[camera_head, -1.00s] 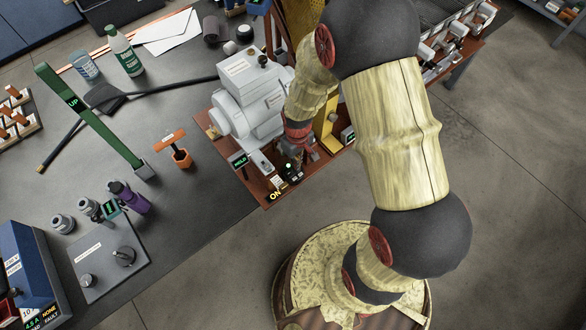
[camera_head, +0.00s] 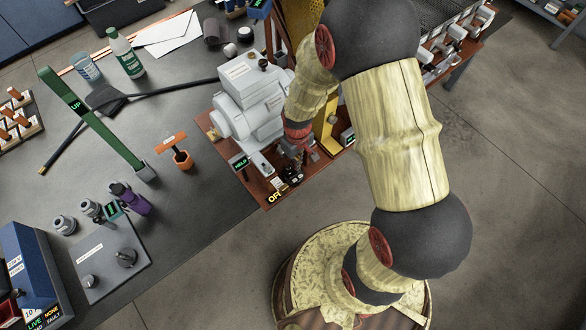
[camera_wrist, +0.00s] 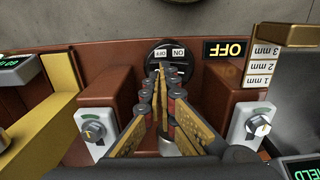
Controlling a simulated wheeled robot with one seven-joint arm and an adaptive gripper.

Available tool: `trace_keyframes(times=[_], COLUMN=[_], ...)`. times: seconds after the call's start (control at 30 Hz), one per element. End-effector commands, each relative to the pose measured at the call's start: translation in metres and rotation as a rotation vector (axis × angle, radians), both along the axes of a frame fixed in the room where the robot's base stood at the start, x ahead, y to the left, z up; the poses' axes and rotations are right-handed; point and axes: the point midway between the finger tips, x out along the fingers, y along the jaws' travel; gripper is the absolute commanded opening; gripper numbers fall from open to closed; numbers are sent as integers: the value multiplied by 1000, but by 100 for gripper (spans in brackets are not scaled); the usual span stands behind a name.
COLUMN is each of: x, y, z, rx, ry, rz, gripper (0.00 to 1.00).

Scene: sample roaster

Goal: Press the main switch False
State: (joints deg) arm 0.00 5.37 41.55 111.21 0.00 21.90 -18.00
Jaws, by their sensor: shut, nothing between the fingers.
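The main switch is a round black rocker (camera_wrist: 178,52) with ON and OFF marks, set in the front of a red-brown base (camera_wrist: 215,78). A small sign (camera_wrist: 228,49) beside it reads OFF; the head view also shows this sign (camera_head: 275,198). My gripper (camera_wrist: 161,72) is shut and empty. Its fingertips are at the lower left part of the rocker and cover some of it; I cannot tell if they touch. In the head view my gripper (camera_head: 296,166) points down over the base's front corner and hides much of the switch.
In the wrist view a knob box stands on each side of my fingers, left (camera_wrist: 95,130) and right (camera_wrist: 258,125). A grey machine (camera_head: 250,95) stands behind the switch. An orange-handled tool (camera_head: 182,157) is on the bench to the left. Open floor lies right.

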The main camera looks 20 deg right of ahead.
Motion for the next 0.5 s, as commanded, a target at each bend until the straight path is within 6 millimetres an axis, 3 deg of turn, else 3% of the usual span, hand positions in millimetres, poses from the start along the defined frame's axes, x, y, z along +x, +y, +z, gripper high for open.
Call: trace_keyframes(times=[0.5], x=[0], y=[0], z=[41], rx=[0], ry=[-1], rz=[0], gripper=[0])
